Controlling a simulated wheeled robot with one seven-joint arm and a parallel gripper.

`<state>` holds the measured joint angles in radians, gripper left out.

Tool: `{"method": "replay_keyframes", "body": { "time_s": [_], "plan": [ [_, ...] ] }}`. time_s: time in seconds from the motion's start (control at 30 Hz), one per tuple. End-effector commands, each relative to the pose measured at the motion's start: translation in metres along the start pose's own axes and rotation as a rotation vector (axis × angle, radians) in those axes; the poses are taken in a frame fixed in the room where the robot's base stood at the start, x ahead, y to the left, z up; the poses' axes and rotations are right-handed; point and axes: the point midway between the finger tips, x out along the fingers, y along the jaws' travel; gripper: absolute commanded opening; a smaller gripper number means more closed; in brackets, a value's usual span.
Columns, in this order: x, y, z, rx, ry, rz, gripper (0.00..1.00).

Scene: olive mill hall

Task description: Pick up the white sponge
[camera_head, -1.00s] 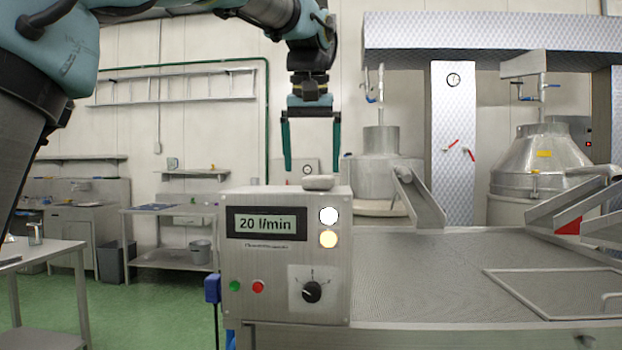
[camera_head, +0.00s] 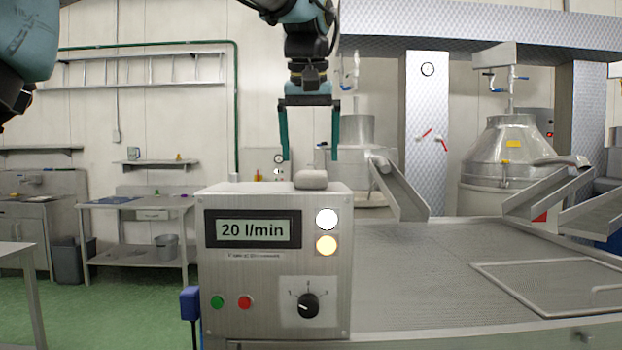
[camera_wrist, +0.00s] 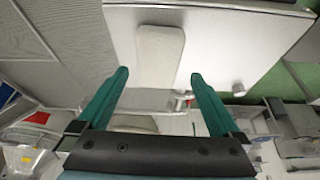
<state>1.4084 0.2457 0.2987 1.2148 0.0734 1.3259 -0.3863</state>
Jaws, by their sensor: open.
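The white sponge (camera_head: 311,180) is a small pale block on top of the grey metal control box (camera_head: 251,265). In the wrist view the sponge (camera_wrist: 160,52) lies lengthwise on the box top, ahead of the fingertips and roughly between their lines. My gripper (camera_head: 309,155) is open and empty, with two teal fingers pointing down over the box in the head view. The fingers show on both sides of the sponge, with the tips a little above it. In the wrist view my gripper (camera_wrist: 159,75) shows nothing between its fingers.
The box has a lit display, buttons and a knob. A wide metal worktop (camera_head: 430,262) with a mesh panel extends right of it. A steel chute (camera_head: 400,190) and tank (camera_head: 505,165) stand behind. Side tables (camera_head: 140,202) are at the left. Space above the box is clear.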

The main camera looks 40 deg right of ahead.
Motion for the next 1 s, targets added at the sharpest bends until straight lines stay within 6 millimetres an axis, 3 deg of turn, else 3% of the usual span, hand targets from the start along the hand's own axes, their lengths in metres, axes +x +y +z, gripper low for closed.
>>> {"method": "replay_keyframes", "body": {
  "time_s": [0.3, 0.6, 1.0],
  "plan": [
    [0.041, 0.002, -0.003, 0.001, -0.002, -0.001, 1.0],
    [0.048, 0.002, -0.002, 0.0, 0.0, 0.0, 1.0],
    [0.047, 0.002, -0.002, 0.0, 0.0, 0.0, 0.55]
  ]
}}
